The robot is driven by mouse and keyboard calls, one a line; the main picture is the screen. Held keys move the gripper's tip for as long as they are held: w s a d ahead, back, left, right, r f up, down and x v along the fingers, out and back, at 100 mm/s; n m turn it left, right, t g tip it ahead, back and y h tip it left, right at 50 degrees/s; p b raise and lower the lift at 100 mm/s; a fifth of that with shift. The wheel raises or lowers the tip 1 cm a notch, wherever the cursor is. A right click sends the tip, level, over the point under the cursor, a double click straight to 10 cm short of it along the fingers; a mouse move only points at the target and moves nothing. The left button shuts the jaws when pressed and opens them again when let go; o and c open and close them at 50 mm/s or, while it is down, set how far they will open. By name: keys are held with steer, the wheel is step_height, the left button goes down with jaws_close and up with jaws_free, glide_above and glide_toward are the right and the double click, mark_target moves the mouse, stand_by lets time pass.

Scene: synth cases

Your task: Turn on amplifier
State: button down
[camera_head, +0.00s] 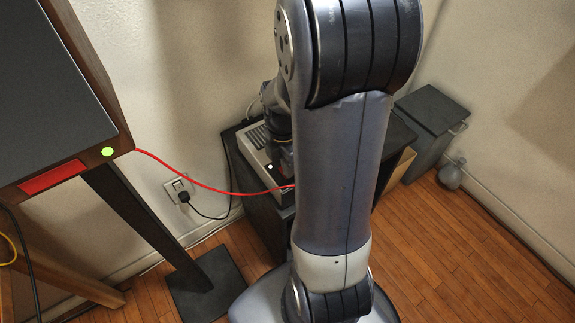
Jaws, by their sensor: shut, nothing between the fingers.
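The amplifier (250,152) is a pale grey box with a dark vented top. It sits on a low dark cabinet against the wall, and my arm hides its right part. A small white spot shows on its front, but its switch cannot be made out. My gripper (284,158) points down at the amplifier's front, partly hidden behind my arm. It is shut and empty; whether it touches the amplifier cannot be told.
A red cable (215,188) runs from the speaker (62,95) on a dark stand at left towards the amplifier. A black plug sits in the wall outlet (178,187). A dark bin (432,110) stands right of the cabinet. The wooden floor (470,240) at right is clear.

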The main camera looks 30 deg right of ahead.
steer(key=shift+w+r+p, duration=0.1)
steer(key=shift+w+p, duration=0.25)
steer(key=shift+w, duration=0.4)
steer(key=shift+a+r+p, duration=0.1)
steer(key=shift+r+p, duration=0.4)
step_height(320, 180, up, 13)
steer(key=s+p, duration=0.1)
steer(key=p, duration=0.3)
steer(key=shift+s+p, duration=0.35)
steer(key=shift+p, duration=0.05)
steer(key=shift+f, duration=0.15)
steer(key=f, duration=0.2)
steer(key=f+b, duration=0.1)
steer(key=f, duration=0.2)
steer(key=w+f+b, duration=0.1)
steer(key=f, duration=0.2)
steer(key=shift+f, duration=0.1)
steer(key=shift+d+f+b, duration=0.2)
steer(key=shift+d+b, duration=0.05)
steer(key=shift+b, duration=0.2)
steer(key=shift+a+r+b, duration=0.1)
steer(key=shift+a+b, duration=0.05)
steer(key=shift+b, duration=0.7)
